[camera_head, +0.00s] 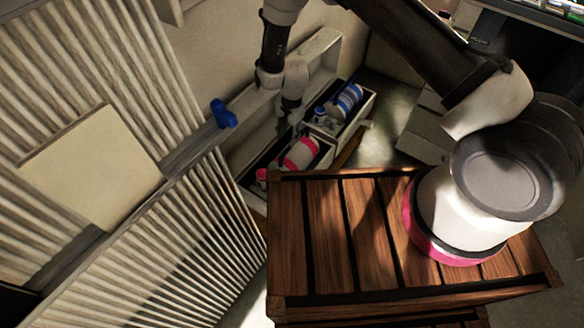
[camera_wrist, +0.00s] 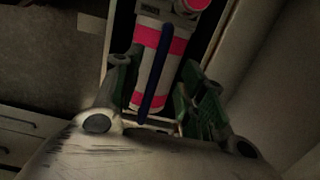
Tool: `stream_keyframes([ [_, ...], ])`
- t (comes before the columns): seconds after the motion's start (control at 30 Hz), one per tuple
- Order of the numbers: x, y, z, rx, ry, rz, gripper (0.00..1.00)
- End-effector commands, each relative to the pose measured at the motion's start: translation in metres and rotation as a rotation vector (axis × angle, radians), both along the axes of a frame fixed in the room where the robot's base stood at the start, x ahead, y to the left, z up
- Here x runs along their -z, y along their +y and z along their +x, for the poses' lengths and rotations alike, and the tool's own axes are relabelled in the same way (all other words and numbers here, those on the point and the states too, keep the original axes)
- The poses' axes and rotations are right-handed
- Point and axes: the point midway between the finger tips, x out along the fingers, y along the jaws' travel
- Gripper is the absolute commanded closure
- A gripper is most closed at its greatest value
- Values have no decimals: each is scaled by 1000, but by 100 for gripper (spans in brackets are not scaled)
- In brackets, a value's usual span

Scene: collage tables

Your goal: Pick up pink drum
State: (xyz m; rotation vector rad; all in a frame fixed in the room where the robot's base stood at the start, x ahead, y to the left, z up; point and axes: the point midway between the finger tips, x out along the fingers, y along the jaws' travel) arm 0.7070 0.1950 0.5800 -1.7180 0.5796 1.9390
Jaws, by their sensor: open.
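The pink drum (camera_head: 300,153) is a cylinder with pink and white bands. It lies in a dark open bin, low against the wall in the head view. In the wrist view the pink drum (camera_wrist: 147,66) extends upward from between my fingers, with a dark blue strip across its front. My gripper (camera_head: 289,116) points down at the bin, close to the drum. In the wrist view my gripper (camera_wrist: 157,88) is open, one green-and-grey finger on each side of the drum's near end. I cannot tell whether the fingers touch it.
A blue-banded cylinder (camera_head: 349,99) lies in the neighbouring bin, close on the right. Bin walls rise tightly around the drum. A ribbed panel (camera_head: 105,65) with a blue handle-like piece (camera_head: 223,113) stands at left. A slatted wooden top (camera_head: 325,225) is in front.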

Motion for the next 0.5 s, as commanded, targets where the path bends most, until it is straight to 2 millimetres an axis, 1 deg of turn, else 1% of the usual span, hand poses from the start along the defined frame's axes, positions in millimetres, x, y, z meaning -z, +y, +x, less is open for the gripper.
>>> stream_keyframes([
  [0.03,7,1,-2,7,2,-2,59],
  [0.33,43,5,-6,9,1,-3,59],
  [0.5,70,9,-10,10,2,-4,59],
])
